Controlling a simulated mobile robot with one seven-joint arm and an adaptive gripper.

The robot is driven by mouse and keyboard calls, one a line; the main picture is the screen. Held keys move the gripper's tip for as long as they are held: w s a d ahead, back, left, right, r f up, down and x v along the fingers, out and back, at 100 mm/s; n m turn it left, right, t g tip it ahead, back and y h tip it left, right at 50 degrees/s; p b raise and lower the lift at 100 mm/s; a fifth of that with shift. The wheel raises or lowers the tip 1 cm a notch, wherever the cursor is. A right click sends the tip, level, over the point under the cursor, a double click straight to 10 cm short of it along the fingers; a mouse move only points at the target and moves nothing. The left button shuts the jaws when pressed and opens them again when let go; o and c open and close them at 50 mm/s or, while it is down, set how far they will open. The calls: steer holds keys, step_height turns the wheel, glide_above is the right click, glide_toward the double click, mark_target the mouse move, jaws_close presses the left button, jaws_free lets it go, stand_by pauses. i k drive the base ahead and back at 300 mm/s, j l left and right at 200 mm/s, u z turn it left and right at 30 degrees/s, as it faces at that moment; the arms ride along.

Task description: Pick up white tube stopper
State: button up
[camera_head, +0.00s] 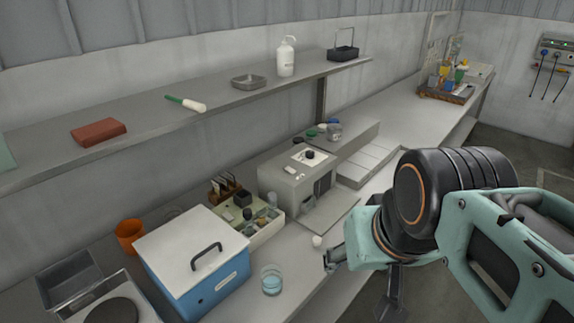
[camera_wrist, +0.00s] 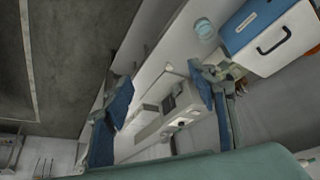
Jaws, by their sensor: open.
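A small white piece (camera_head: 316,240), which looks like the white tube stopper, sits on the bench near the front edge, right of the blue-and-white box. It is too small to make out its shape well. In the wrist view a small pale piece (camera_wrist: 168,66) on the bench may be the same one. My gripper (camera_head: 360,287) is open and hangs at the bench's front edge, just right of the white piece and apart from it. In the wrist view its two blue-grey fingers (camera_wrist: 163,108) are spread wide with nothing held between them.
A glass beaker with pale blue liquid (camera_head: 271,280) stands left of the white piece. The blue box (camera_head: 208,287) with a white lid is farther left. A grey machine (camera_head: 285,186) and an open sorting tray (camera_head: 262,236) stand behind. A shelf (camera_head: 150,118) runs above the bench.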

mark_target(317, 240)
steer(key=i+l+u, duration=0.3)
steer(key=l, duration=0.35)
steer(key=i+l+u, duration=0.15)
steer(key=l, duration=0.15)
steer(key=i+l+u, duration=0.15)
steer(key=l, duration=0.2)
steer(key=i+l+u, duration=0.15)
steer(key=l, duration=0.25)
steer(key=l+u, duration=0.1)
steer(key=l, duration=0.25)
steer(key=k+l+u, duration=0.1)
steer(key=l+u, duration=0.15)
steer(key=l, duration=0.8)
steer(key=i+j, duration=0.1)
steer(key=j, duration=0.15)
steer(key=i+j, duration=0.1)
steer(key=j, duration=0.15)
